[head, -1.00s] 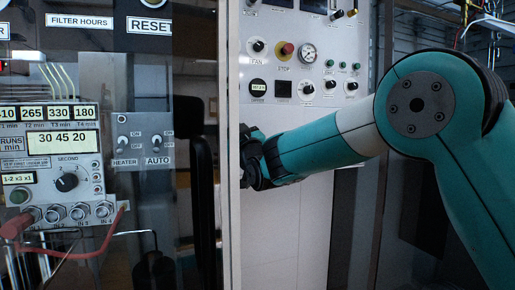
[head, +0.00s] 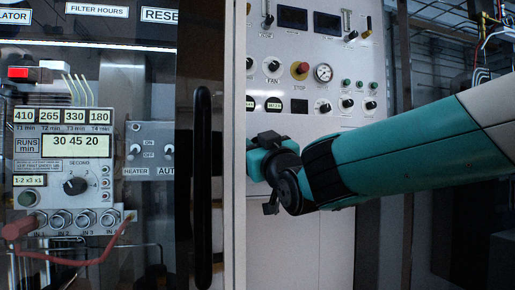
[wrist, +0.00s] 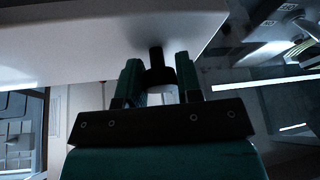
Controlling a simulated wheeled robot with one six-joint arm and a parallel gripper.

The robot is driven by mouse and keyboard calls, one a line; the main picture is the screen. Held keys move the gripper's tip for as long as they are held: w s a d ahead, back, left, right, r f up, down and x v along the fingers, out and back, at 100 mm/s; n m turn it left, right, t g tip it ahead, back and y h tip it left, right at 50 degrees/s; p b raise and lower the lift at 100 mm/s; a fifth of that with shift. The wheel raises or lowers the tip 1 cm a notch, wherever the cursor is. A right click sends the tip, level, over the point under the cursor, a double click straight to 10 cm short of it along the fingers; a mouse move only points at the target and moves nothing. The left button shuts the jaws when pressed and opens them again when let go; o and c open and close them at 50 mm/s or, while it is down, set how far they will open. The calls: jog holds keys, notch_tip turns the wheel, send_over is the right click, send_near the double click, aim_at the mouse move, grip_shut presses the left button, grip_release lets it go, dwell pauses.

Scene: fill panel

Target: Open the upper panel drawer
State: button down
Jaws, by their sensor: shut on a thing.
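In the wrist view my gripper (wrist: 157,64) has its two teal fingers on either side of a dark handle (wrist: 155,55) that stands out from a pale flat front (wrist: 90,40). It is shut on this handle. In the head view my gripper (head: 256,160) is just right of a pale vertical edge (head: 234,150), which hides its fingertips. The handle is hidden there. I cannot tell from these views how far the drawer is out.
A long black handle (head: 202,185) is left of the pale edge. A timer box (head: 65,165) with cables is at the left.

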jog(key=c, duration=0.8)
grip_release()
jog(key=b+v, duration=0.4)
jog(key=v, duration=1.3)
jog(key=shift+s+d, duration=0.15)
jog(key=shift+s, duration=0.05)
